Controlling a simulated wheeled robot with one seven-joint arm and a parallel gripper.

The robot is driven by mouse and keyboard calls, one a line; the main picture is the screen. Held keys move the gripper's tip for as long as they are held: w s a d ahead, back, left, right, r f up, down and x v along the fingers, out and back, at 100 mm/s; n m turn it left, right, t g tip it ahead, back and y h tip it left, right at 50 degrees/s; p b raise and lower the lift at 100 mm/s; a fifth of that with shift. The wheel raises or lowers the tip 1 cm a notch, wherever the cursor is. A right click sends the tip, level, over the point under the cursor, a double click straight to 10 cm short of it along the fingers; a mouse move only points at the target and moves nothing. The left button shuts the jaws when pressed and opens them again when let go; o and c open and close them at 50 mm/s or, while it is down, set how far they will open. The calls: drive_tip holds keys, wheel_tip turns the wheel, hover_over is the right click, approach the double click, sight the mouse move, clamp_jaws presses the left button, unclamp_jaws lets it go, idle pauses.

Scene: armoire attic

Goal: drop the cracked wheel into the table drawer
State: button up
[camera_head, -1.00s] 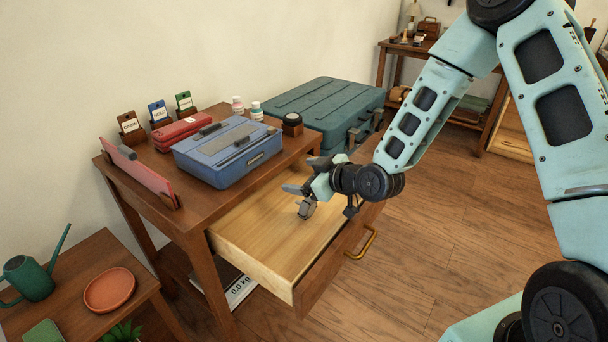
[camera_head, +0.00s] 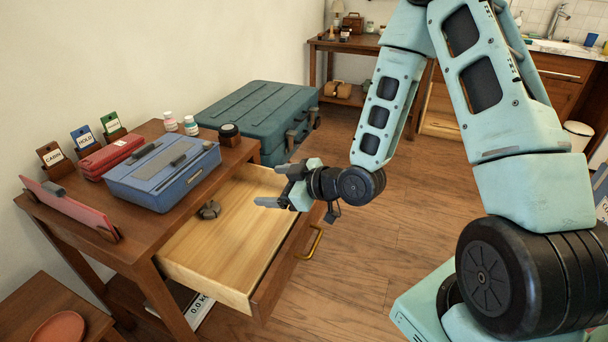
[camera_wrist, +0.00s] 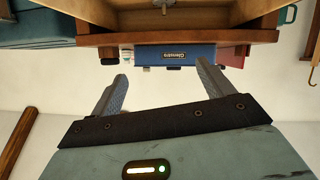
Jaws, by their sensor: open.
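The table drawer (camera_head: 228,248) is pulled open, with a pale wood inside and a brass handle. A small dark grey object, which looks like the cracked wheel (camera_head: 209,209), lies on the drawer floor towards its back left. My gripper (camera_head: 279,185) is open and empty, above the right part of the drawer and apart from the wheel. In the wrist view, the two spread fingers (camera_wrist: 161,72) have nothing between them. The drawer shows there at the top edge, with a small grey bit of the wheel (camera_wrist: 163,5). Any crack is too small to make out.
On the tabletop are a blue case (camera_head: 165,172), a red case (camera_head: 110,155), label cards, small bottles and a dark round-topped item (camera_head: 229,134). A teal trunk (camera_head: 262,112) stands behind. The floor (camera_head: 400,230) right of the drawer is clear.

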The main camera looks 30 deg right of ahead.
drive_tip(key=p+v, duration=0.8)
drive_tip(key=p, duration=0.3)
drive_tip(key=shift+p, duration=0.4)
drive_tip(key=shift+a, duration=0.1)
drive_tip(key=s+a+r+n+g+h, duration=0.1)
drive_tip(key=s+a+r+g+h, duration=0.2)
drive_tip(key=a+r+g, duration=0.5)
drive_tip(key=s+a+r+m+g+h, duration=0.1)
drive_tip(key=s+a+r, duration=0.2)
drive_tip(key=s, duration=0.6)
drive_tip(key=s+a+r+m+g+h, duration=0.1)
drive_tip(key=s+a+r+g+h, duration=0.1)
drive_tip(key=s+r, duration=0.6)
drive_tip(key=shift+s+a+r+g, duration=0.3)
drive_tip(key=shift+s+a, duration=0.1)
drive_tip(key=shift+a, duration=0.1)
